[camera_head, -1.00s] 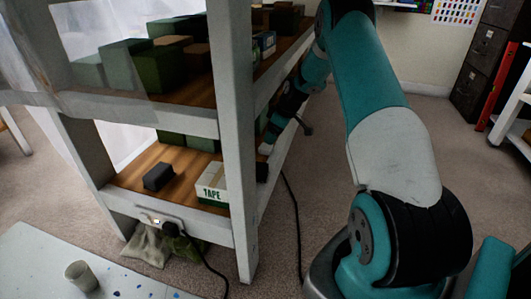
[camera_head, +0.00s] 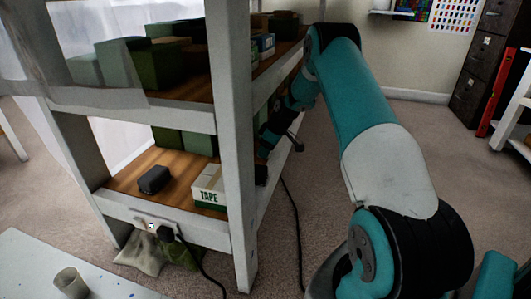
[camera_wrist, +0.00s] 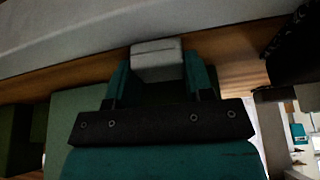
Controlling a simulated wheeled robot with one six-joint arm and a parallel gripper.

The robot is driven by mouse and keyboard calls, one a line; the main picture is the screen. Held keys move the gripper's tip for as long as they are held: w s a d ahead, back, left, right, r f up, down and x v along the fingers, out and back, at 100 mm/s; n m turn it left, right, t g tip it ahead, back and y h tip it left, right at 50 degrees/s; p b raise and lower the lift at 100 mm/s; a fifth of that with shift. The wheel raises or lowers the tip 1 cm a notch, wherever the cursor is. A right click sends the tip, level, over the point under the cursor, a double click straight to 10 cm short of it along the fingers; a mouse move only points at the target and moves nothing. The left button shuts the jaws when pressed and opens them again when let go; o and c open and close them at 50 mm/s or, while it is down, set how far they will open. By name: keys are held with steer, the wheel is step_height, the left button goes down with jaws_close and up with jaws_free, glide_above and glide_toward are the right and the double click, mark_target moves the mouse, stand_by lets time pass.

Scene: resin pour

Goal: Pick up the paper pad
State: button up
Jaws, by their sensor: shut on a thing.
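In the wrist view, a pale grey-white block, which looks like the paper pad (camera_wrist: 157,57), sits between the teal fingers of my gripper (camera_wrist: 157,82). The fingers press on its left and right sides, so my gripper is shut on it. Wooden shelf board shows behind and around it; I cannot tell whether the pad touches the board. In the head view, my arm reaches along the right side of the shelf unit. My gripper and the pad are hidden there behind the white front post.
The white shelf unit (camera_head: 232,150) holds green boxes (camera_head: 160,65), a TAPE box (camera_head: 209,187) and a dark block (camera_head: 154,179). A black cable (camera_head: 294,230) hangs beside it. A cup (camera_head: 70,283) stands on a white surface at lower left. Carpet is open on the right.

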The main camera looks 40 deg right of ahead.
steer(key=shift+r, duration=0.1)
steer(key=shift+r+p, duration=0.95)
steer(key=shift+p, duration=0.05)
step_height(320, 180, up, 2)
steer(key=shift+p, duration=1.05)
steer(key=s+d+p, duration=0.2)
steer(key=s+d, duration=0.2)
steer(key=s, duration=0.4)
steer(key=s+d+p, duration=0.2)
steer(key=s+d, duration=0.1)
steer(key=s, duration=0.5)
steer(key=shift+d+f, duration=0.3)
steer(key=shift+d, duration=0.1)
steer(key=shift+o, duration=0.3)
steer(key=shift+s, duration=0.1)
